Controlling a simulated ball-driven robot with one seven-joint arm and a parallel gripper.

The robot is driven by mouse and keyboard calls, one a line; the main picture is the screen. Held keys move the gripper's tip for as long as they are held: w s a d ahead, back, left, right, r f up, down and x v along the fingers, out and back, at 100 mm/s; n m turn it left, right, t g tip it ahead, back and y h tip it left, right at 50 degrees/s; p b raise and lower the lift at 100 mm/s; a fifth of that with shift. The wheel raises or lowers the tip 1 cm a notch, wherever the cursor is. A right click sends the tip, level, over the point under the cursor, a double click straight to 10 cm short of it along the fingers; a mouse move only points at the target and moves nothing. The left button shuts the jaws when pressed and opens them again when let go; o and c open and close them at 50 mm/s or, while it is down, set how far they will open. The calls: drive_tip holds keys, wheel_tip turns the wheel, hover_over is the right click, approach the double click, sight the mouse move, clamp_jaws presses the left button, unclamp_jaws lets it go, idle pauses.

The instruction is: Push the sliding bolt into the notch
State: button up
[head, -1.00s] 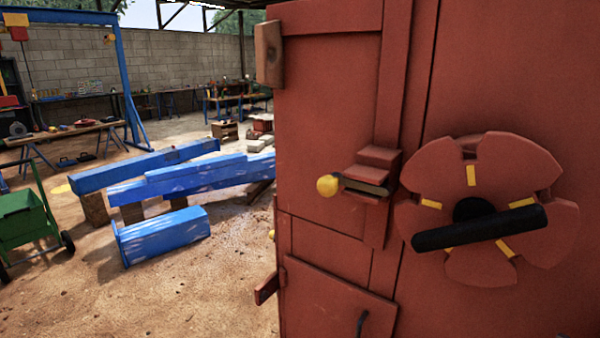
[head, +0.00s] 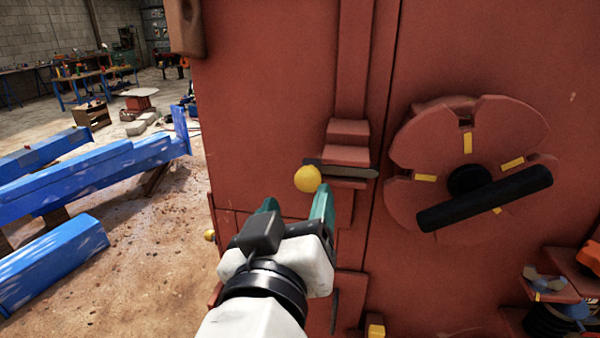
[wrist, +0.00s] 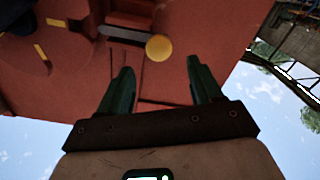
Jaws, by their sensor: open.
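The sliding bolt (head: 350,170) is a dark flat bar with a yellow ball knob (head: 307,179) on its left end. It runs through a red guide block (head: 347,145) on the red machine face. To its right is a red wheel (head: 420,150) with notches in its rim, yellow marks and a black bar handle; the bolt's right tip is apart from the wheel. My gripper (head: 296,208) is open and empty, just below the knob. In the wrist view the knob (wrist: 158,47) lies beyond and between the two green fingers (wrist: 160,80), apart from them.
A small yellow block (head: 376,331) and a red ledge with parts (head: 555,290) are at the lower right. The machine face around the bolt is mostly flat.

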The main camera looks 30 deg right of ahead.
sight(305, 182)
drive_tip(key=p+x, duration=0.1)
drive_tip(key=x, duration=0.6)
drive_tip(key=shift+w+d, duration=0.2)
drive_tip(key=shift+d, duration=0.05)
clamp_jaws()
idle(0.3)
